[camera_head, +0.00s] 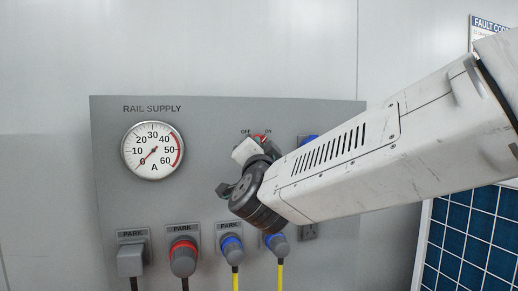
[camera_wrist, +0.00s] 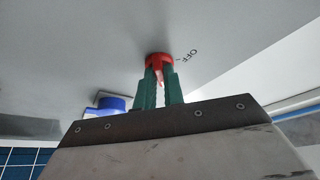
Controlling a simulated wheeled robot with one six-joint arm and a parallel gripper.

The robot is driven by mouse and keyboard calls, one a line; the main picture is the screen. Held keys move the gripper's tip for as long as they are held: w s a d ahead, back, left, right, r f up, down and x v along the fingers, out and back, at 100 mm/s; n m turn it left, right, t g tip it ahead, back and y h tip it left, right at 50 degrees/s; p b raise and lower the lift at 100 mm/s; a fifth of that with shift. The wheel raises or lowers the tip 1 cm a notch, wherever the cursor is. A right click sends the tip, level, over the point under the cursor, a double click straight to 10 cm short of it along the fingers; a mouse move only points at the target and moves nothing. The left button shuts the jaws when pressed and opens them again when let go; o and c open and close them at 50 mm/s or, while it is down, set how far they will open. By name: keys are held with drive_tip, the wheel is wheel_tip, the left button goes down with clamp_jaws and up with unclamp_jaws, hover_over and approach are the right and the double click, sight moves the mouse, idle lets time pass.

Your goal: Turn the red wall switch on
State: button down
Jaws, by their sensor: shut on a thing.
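The red wall switch (camera_head: 262,137) sits on the grey panel under the OFF and ON labels, mostly hidden by my wrist in the head view. In the wrist view the red switch (camera_wrist: 158,59) shows between the green fingertips of my gripper (camera_wrist: 160,75), which is shut on it. The OFF label lies just right of it there; the ON label is not seen in that view. I cannot tell clearly which label the switch points to. My gripper (camera_head: 256,143) reaches up to the panel from below right in the head view.
The grey RAIL SUPPLY panel (camera_head: 210,200) carries a round gauge (camera_head: 153,150) with its needle near 0. Several plugs, including a red one (camera_head: 183,260) and a blue one (camera_head: 231,248), line its lower edge. A blue part (camera_wrist: 112,103) is near my fingers.

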drive_tip(key=shift+f+m, duration=0.15)
drive_tip(key=shift+m, duration=0.25)
drive_tip(key=c, duration=1.5)
unclamp_jaws()
drive_tip(key=v, duration=0.7)
drive_tip(key=shift+s, duration=0.45)
drive_tip(key=shift+a, duration=0.1)
